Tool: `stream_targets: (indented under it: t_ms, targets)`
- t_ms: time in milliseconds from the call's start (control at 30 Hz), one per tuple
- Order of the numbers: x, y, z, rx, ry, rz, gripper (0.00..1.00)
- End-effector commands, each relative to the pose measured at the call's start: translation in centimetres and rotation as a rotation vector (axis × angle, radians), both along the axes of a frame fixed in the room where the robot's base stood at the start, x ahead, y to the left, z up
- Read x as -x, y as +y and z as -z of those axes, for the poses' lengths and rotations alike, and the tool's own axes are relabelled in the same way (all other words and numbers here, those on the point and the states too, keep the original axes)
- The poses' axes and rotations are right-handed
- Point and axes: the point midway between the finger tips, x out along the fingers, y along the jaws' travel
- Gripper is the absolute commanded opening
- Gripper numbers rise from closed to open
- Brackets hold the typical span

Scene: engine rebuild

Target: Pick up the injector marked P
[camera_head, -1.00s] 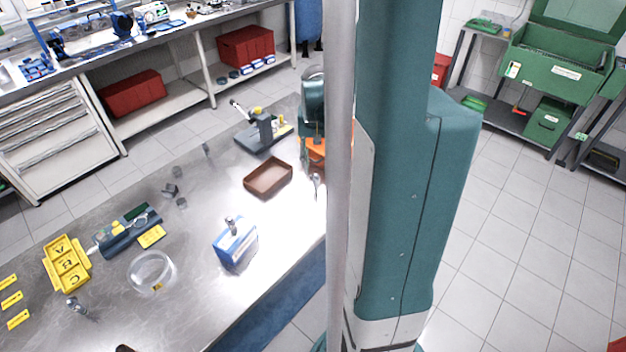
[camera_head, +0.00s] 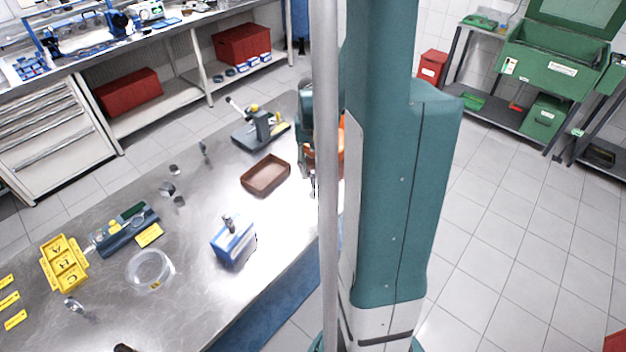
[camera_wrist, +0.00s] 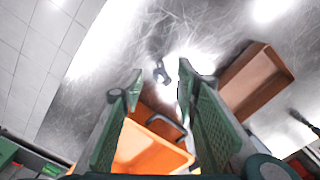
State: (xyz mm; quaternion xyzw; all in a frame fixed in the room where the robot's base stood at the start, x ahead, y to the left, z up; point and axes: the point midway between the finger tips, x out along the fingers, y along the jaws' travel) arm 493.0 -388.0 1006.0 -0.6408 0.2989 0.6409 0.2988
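My gripper (camera_wrist: 160,68) is open, its two green padded fingers apart with nothing held between them. A small dark metallic part (camera_wrist: 161,71) lies on the steel bench, seen between the fingertips in the wrist view. It may be an injector; I cannot read any letter P on it. In the head view my arm and a grey post largely hide the gripper at the bench's right side. A blue block (camera_head: 233,246) holds an upright metallic part (camera_head: 228,222), whose marking I cannot read.
A brown tray (camera_head: 266,176) sits close beside my gripper; it also shows in the wrist view (camera_wrist: 252,82). An orange bin-like object (camera_wrist: 150,150) is below the fingers. A stand (camera_head: 262,132), glass dish (camera_head: 150,270) and yellow lettered holder (camera_head: 64,264) are on the bench.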

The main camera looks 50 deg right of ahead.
Motion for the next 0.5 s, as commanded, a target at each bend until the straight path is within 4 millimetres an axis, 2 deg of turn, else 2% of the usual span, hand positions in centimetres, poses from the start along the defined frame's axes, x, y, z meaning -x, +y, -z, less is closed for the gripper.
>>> stream_targets:
  t_ms: [333,500]
  targets:
    - [-0.01,-0.01,0.11,0.000,0.000,0.000,0.31]
    - [-0.02,-0.02,0.97,0.000,0.000,0.000,0.31]
